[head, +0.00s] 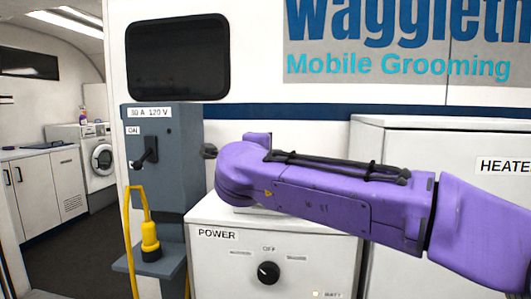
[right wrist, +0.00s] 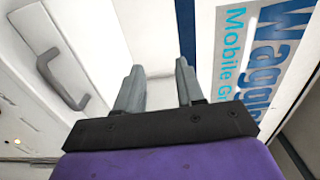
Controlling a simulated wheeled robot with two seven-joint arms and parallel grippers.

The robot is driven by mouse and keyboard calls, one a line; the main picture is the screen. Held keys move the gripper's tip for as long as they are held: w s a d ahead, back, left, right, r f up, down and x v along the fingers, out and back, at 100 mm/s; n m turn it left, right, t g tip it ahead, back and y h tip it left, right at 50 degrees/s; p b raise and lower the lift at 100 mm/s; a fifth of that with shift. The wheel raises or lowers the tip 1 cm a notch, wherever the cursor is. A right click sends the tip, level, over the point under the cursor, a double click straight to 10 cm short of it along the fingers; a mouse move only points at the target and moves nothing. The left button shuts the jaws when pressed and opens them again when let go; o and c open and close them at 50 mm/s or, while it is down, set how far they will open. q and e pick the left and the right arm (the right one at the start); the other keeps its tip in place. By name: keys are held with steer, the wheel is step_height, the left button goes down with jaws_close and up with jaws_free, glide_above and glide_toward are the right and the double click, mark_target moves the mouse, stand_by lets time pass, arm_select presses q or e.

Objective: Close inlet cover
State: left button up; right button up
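I cannot make out the inlet cover for certain in either view. A small dark fitting (head: 209,151) shows on the van wall just left of my right arm, and I cannot tell whether it is part of the inlet. My purple right arm reaches in from the right across the head view and hides the wall behind it. Its gripper is hidden there. In the right wrist view my right gripper (right wrist: 158,82) has its two grey fingers apart with nothing between them. My left gripper is in neither view.
A grey power pedestal (head: 165,180) with a lever and a yellow plug (head: 150,243) on a yellow cable stands left. A white POWER cabinet (head: 215,255) with a black knob is below my arm. A white HEATER cabinet (head: 440,140) stands right. An open doorway is far left.

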steer(key=v, duration=0.6)
steer(key=shift+s+f+b, duration=0.25)
steer(key=shift+b, duration=0.15)
steer(key=shift+d, duration=0.15)
